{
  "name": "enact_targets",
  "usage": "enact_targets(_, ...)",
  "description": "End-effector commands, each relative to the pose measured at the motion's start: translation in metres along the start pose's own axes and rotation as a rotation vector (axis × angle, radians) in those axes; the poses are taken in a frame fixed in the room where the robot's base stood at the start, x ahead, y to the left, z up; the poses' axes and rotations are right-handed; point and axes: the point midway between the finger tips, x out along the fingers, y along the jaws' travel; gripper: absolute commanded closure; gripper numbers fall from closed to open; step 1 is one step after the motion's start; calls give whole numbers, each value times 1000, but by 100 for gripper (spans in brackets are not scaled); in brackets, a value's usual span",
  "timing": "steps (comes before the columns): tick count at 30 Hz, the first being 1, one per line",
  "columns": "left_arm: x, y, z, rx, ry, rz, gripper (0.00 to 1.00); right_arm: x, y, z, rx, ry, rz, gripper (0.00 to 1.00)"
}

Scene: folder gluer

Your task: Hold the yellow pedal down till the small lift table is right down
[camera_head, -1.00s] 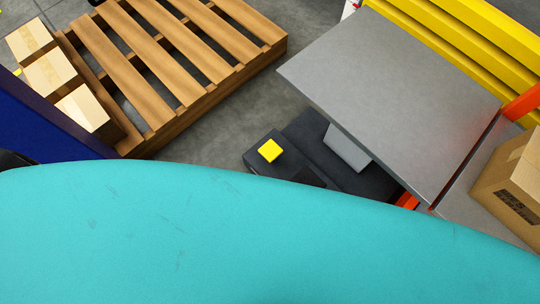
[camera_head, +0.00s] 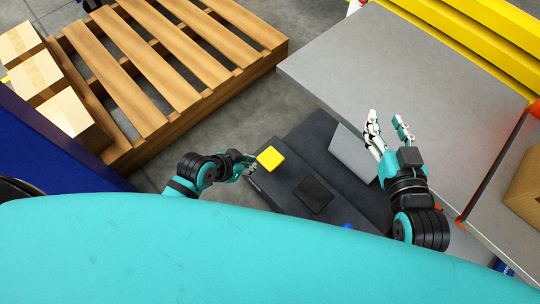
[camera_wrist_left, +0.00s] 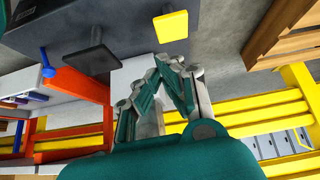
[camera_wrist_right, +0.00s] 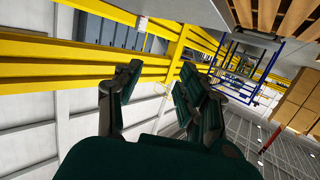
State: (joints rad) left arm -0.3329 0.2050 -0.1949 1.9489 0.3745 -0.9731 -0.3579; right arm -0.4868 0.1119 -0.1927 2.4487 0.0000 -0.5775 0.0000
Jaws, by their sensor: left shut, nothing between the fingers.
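The yellow pedal (camera_head: 270,158) stands at the left end of the small lift table's dark base (camera_head: 345,185); it also shows in the left wrist view (camera_wrist_left: 184,26). The lift table's grey top (camera_head: 400,65) stands raised above the base, on a light grey support (camera_head: 355,152). My left gripper (camera_head: 248,163) is shut and empty, close beside the pedal's left side; I cannot tell if it touches. In the left wrist view its fingers (camera_wrist_left: 172,75) are together, below the pedal in the picture. My right gripper (camera_head: 386,124) is open and empty, over the tabletop's near edge.
A black pedal (camera_head: 313,194) sits near the yellow one. A wooden pallet (camera_head: 165,70) with cartons (camera_head: 40,75) lies at the left, by a blue panel (camera_head: 55,150). Yellow rails (camera_head: 480,30) run behind the table. A carton (camera_head: 525,190) stands at the right. Floor between pallet and base is clear.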

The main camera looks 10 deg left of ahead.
Motion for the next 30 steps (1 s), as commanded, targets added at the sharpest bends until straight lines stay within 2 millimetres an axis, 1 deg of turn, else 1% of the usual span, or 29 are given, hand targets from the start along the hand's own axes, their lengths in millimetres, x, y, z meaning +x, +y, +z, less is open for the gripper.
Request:
enact_targets(1,12,-6,-3,15,27,5,100,1,-3,-22,1,97,-6,60)
enact_targets(3,24,-12,-8,32,66,6,100,-1,-6,-49,3,220,-14,60)
enact_targets(6,36,-20,-13,44,106,3,100,-6,-9,-76,6,348,-21,60)
enact_targets(9,42,-25,-15,50,129,-2,100,-10,-10,-90,8,418,-24,60)
enact_targets(13,45,-27,-16,53,137,-4,100,-12,-11,-96,9,447,-26,60)
enact_targets(23,46,-26,-16,52,136,-3,100,-13,-11,-97,9,459,-26,60)
enact_targets(26,52,-27,-16,52,137,-4,100,-16,-12,-104,11,510,-29,60)
enact_targets(30,65,-27,-17,50,137,-3,100,-28,-15,-123,16,647,-37,60)
